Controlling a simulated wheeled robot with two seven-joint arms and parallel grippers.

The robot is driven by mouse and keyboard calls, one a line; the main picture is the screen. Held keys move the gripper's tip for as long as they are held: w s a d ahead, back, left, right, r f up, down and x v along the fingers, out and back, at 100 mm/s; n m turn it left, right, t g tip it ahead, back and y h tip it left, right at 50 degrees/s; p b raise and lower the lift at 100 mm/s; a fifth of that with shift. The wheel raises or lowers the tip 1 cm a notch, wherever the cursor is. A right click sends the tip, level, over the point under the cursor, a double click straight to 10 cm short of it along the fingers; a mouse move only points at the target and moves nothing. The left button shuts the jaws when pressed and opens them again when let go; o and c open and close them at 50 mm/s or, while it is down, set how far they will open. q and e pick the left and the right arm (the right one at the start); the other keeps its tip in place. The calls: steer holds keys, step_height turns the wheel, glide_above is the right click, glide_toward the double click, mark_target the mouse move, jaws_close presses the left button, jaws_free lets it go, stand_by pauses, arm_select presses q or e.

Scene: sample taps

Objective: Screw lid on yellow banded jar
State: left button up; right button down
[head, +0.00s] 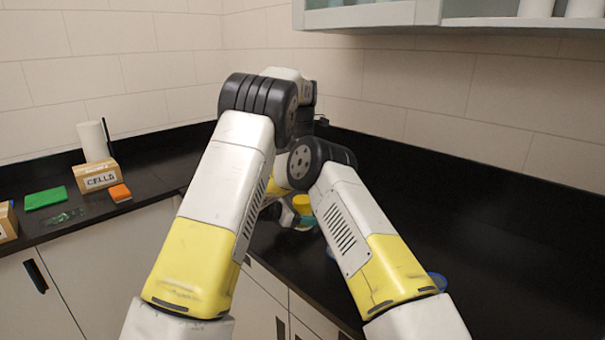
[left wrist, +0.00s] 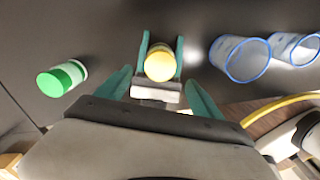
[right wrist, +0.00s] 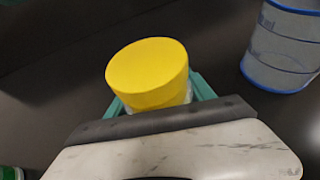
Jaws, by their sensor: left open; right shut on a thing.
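A jar with a yellow lid (right wrist: 148,72) on top shows in the right wrist view; its clear body is mostly hidden below the lid. The yellow lid also shows in the left wrist view (left wrist: 159,63) and small between my arms in the head view (head: 303,203). My right gripper (right wrist: 158,95) is shut on the jar below the lid, one teal finger on each side. I cannot tell whether the lid is threaded tight. The yellow band is not distinguishable.
A green-lidded jar (left wrist: 62,78) stands left in the left wrist view. Two clear blue-rimmed containers (left wrist: 240,60) (left wrist: 296,48) stand right. A CELLS box (head: 99,177), a green item (head: 45,198) and an orange item (head: 120,193) lie on the left counter. The right counter (head: 500,250) is mostly clear.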

mark_target(303, 199)
arm_select(q)
step_height(303, 199, down, 7)
steer(key=shift+r, duration=0.1)
stand_by(0.4)
steer(key=c, duration=1.4)
steer(key=m, duration=0.3)
steer(key=shift+c, duration=0.5)
steer(key=o, duration=1.5)
steer(key=shift+o, duration=0.2)
